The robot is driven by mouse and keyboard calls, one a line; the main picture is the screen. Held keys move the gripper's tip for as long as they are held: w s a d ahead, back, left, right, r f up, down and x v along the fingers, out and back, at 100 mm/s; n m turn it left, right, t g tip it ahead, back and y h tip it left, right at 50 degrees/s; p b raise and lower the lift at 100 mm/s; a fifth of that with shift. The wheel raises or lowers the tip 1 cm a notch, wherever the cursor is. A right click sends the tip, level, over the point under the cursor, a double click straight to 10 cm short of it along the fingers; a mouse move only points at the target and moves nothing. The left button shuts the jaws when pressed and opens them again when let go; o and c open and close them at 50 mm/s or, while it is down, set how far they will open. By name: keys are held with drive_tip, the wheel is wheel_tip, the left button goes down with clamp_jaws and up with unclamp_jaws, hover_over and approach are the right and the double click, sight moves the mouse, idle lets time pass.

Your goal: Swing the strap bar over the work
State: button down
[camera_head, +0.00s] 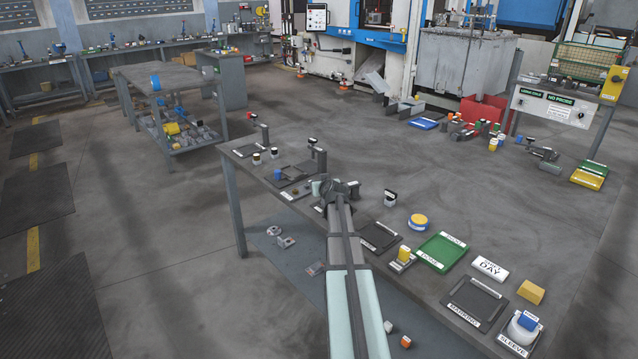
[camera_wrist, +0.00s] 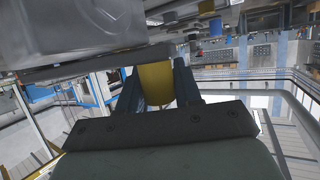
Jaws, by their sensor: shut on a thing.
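In the wrist view my gripper (camera_wrist: 157,78) is shut on a yellow cylindrical piece (camera_wrist: 156,88), with one dark finger on each side. Whether this piece is part of the strap bar cannot be told. A large grey metal block (camera_wrist: 90,28) lies close above and to the left of the fingers. In the head view my arm reaches along the bench, and its end hides the fingers and what they hold. Beside it is a dark fixture (camera_head: 287,181) with upright posts and a small blue part (camera_head: 277,173). The strap bar and the work are not clearly distinguishable.
The bench (camera_head: 405,283) carries a green tray (camera_head: 442,252), a dark marking tray (camera_head: 474,302), a yellow block (camera_head: 531,292) and a round yellow-topped tin (camera_head: 419,221) right of my arm. Small capped items (camera_head: 257,159) stand left of the fixture. Open floor (camera_head: 160,225) lies left.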

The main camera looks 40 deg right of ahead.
drive_tip(key=shift+s+a+n+t+y, duration=0.25)
drive_tip(key=shift+s+n+y, duration=0.5)
drive_tip(key=shift+s+y, duration=0.15)
drive_tip(key=shift+s+a+n+t+y, duration=0.2)
drive_tip(key=shift+s+n+t+y, duration=0.05)
drive_tip(key=shift+s+n+y, duration=0.6)
drive_tip(key=shift+s+f, duration=0.1)
drive_tip(key=shift+s, duration=0.05)
drive_tip(key=c, duration=0.8)
unclamp_jaws()
drive_tip(key=shift+c, duration=0.2)
drive_tip(key=v, duration=1.3)
drive_tip(key=shift+s, duration=0.35)
